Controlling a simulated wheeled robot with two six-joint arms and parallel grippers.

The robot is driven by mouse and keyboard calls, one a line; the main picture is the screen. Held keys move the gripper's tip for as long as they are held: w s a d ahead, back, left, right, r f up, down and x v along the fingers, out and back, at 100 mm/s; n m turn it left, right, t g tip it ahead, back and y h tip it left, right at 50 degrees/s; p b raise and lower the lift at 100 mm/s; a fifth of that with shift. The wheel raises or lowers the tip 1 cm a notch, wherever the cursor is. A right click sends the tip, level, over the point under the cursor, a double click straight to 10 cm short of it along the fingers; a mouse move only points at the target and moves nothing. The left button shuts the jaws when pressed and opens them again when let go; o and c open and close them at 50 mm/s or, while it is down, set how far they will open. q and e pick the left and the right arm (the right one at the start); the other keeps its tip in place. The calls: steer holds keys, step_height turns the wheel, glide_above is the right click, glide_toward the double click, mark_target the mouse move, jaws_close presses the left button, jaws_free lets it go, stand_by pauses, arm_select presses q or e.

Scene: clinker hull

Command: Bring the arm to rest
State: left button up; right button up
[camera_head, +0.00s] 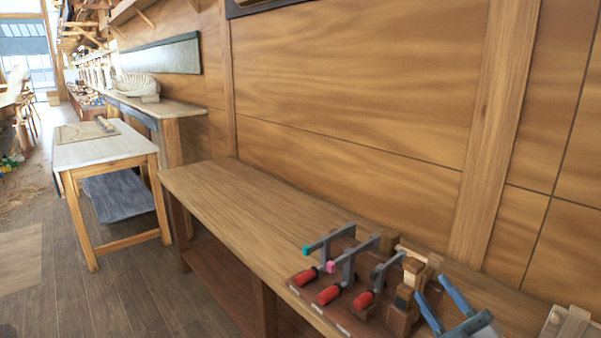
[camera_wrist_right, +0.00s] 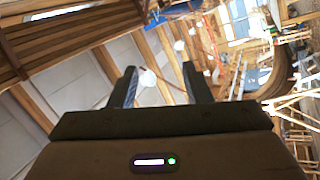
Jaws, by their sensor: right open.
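My right gripper (camera_head: 432,287) is at the lower right of the head view, with two blue fingers spread apart and nothing seen between them. It appears in front of the right end of the wooden bench (camera_head: 235,205), close to the clamps in the picture; its height above the bench is hard to tell. In the right wrist view its two dark fingers (camera_wrist_right: 160,78) stand apart, with only the distant room behind them. My left gripper is not in view.
Several toggle clamps with red handles (camera_head: 330,294) stand on a base by wooden blocks (camera_head: 401,313) on the bench. A wooden piece (camera_head: 570,322) lies at the lower right. The bench's left half is clear. A white-topped table (camera_head: 100,150) stands further back.

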steer(key=s+d+f+m+g+h, duration=0.3)
steer(key=s+d+f+m+h, duration=0.15)
steer(key=f+m+h, duration=0.3)
steer(key=s+d+f+m+g+h, duration=0.25)
steer(key=d+f+m+h, duration=0.25)
steer(key=f+m+h, duration=0.3)
steer(key=s+a+f+m+g+y, duration=0.15)
steer(key=s+a+f+g, duration=0.4)
steer(key=s, duration=0.55)
steer(key=s+a+f+g+y, duration=0.25)
steer(key=s+f+g, duration=0.35)
steer(key=s+f, duration=0.3)
steer(key=d+f+g+b, duration=0.1)
steer(key=d+f+b, duration=0.15)
steer(key=f, duration=2.75)
steer(key=s+d+f+g, duration=0.1)
steer(key=s+d+f, duration=0.1)
steer(key=s+f, duration=1.7)
step_height(320, 180, down, 3)
steer(key=shift+f+m+g+b, duration=0.15)
steer(key=shift+m+g+b, duration=0.15)
steer(key=shift+m+b, duration=0.15)
